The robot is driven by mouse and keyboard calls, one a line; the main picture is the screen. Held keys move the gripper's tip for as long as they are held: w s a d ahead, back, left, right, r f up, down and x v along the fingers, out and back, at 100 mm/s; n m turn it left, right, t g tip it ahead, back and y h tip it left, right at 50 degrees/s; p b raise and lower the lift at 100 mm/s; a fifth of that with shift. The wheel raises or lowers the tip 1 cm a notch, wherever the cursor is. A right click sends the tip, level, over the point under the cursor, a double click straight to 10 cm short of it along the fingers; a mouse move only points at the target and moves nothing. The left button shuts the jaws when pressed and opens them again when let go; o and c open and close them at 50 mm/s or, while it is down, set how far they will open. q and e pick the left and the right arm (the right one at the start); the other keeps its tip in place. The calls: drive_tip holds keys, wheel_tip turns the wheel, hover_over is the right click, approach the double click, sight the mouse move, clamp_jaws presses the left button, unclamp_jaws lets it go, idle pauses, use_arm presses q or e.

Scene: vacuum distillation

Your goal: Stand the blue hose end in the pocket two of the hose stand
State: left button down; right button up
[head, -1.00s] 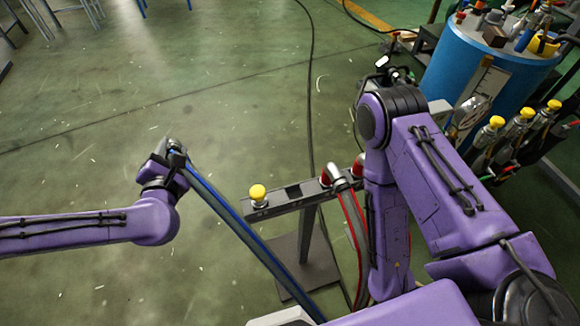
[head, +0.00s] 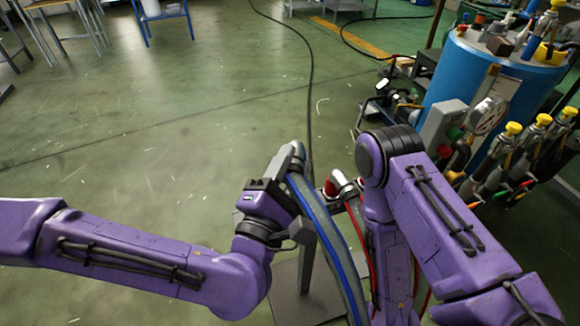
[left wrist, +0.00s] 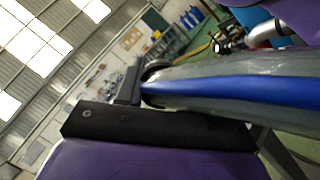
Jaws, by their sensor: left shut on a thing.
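My left gripper (head: 282,172) is shut on the end of the blue hose (head: 327,240), whose free length hangs down to the right. In the left wrist view the blue stripe of the hose runs right from the dark jaw (left wrist: 130,85). The hose stand (head: 308,240) is behind the gripper and hose; part of its post and base plate show. Its pockets are mostly hidden, and I cannot tell which one is under the hose end. A red hose (head: 357,200) with a metal bend stands at the right part of the stand. My right gripper is out of sight.
My right arm stands close to the right of the hoses. A blue drum (head: 482,100) with several yellow-capped fittings is at the back right. A dark cable (head: 308,80) runs over the floor.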

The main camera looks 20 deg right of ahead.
use_arm(q)
drive_tip(key=shift+s, duration=0.15)
drive_tip(key=shift+a+f+b, duration=0.1)
drive_tip(key=shift+f+b, duration=0.25)
drive_tip(key=shift+b, duration=0.1)
wheel_tip(320, 180, down, 5)
drive_tip(key=b, duration=0.4)
drive_tip(key=shift+f+b, duration=1.2)
drive_tip(key=shift+b, duration=0.15)
idle(0.6)
drive_tip(key=shift+s+a+f+b, duration=0.1)
drive_tip(key=shift+s+f+b, duration=0.4)
drive_tip(key=shift+f+b, duration=0.45)
